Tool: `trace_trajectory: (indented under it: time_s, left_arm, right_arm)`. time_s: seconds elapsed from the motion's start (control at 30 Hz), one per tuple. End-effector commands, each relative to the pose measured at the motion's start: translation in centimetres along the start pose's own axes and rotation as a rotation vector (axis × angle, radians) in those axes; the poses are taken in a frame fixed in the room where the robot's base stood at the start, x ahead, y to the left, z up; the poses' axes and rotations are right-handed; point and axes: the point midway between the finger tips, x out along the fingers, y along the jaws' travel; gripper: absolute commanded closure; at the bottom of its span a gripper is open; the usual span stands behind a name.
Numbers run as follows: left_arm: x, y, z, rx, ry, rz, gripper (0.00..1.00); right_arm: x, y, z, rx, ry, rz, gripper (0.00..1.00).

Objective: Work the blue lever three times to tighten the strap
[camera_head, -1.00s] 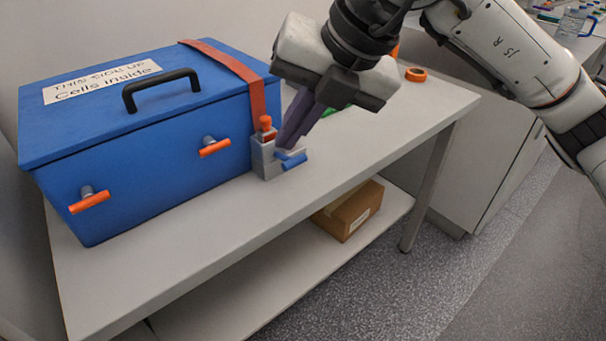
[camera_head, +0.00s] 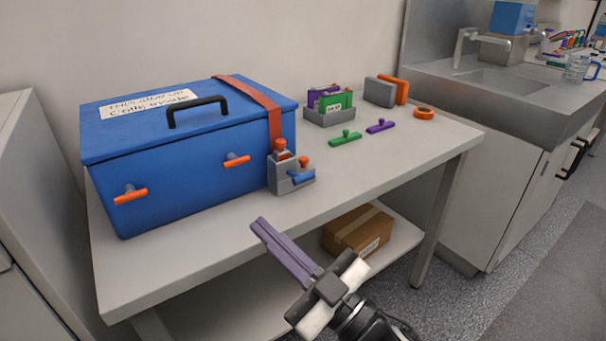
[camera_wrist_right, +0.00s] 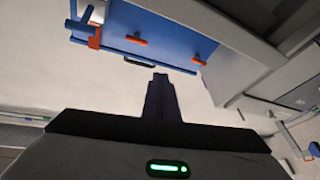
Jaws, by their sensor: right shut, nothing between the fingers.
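A blue box (camera_head: 190,180) with a black handle (camera_head: 197,112) stands on the table, also seen in the right wrist view (camera_wrist_right: 165,38). A red strap (camera_head: 262,103) runs over its lid down to a grey buckle block (camera_head: 286,184) at its front right corner. The blue lever (camera_head: 302,177) sticks out low from the block's front, with an orange knob (camera_head: 304,161) just above it. My right gripper (camera_head: 259,224) is shut and empty, with purple-grey fingers in front of the table edge, below and left of the lever and apart from it. My left gripper is out of view.
Orange latches (camera_head: 131,196) are on the box front. A grey holder (camera_head: 330,117) with purple and green pieces, a green part (camera_head: 345,139), a purple part (camera_head: 380,126) and an orange ring (camera_head: 424,113) lie further back. A cardboard box (camera_head: 357,231) is on the lower shelf. The table's front right is clear.

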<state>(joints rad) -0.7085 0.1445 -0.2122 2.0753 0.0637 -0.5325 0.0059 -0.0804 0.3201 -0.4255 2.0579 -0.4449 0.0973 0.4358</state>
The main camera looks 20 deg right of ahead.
Motion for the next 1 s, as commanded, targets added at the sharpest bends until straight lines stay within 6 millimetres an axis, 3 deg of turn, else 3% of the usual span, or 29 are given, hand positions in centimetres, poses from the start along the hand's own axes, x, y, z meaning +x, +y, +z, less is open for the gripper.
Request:
trace_trajectory:
  time_s: [0.03,0.2,0.3,0.4,0.5,0.63,0.8,1.0]
  left_arm:
    - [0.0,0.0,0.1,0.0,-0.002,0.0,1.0]
    - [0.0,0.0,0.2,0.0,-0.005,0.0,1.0]
    - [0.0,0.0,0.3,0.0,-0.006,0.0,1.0]
    - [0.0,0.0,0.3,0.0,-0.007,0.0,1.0]
    - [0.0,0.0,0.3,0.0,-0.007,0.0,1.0]
    - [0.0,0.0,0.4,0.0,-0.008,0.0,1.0]
    - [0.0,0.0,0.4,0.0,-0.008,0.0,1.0]
    - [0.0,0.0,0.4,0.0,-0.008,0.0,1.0]
  right_arm:
    - [-2.0,0.2,3.4,0.052,-0.112,0.054,1.0]
    - [-9.6,-0.7,12.6,0.181,-0.457,0.169,1.0]
    - [-14.8,-2.4,16.9,0.252,-0.65,0.203,1.0]
    - [-19.9,-4.5,19.8,0.317,-0.818,0.215,1.0]
    - [-24.3,-6.6,21.6,0.37,-0.95,0.214,1.0]
    - [-28.1,-8.5,22.7,0.416,-1.061,0.206,1.0]
    - [-29.9,-9.6,23.1,0.441,-1.115,0.198,1.0]
    - [-30.0,-9.6,23.1,0.442,-1.117,0.198,1.0]
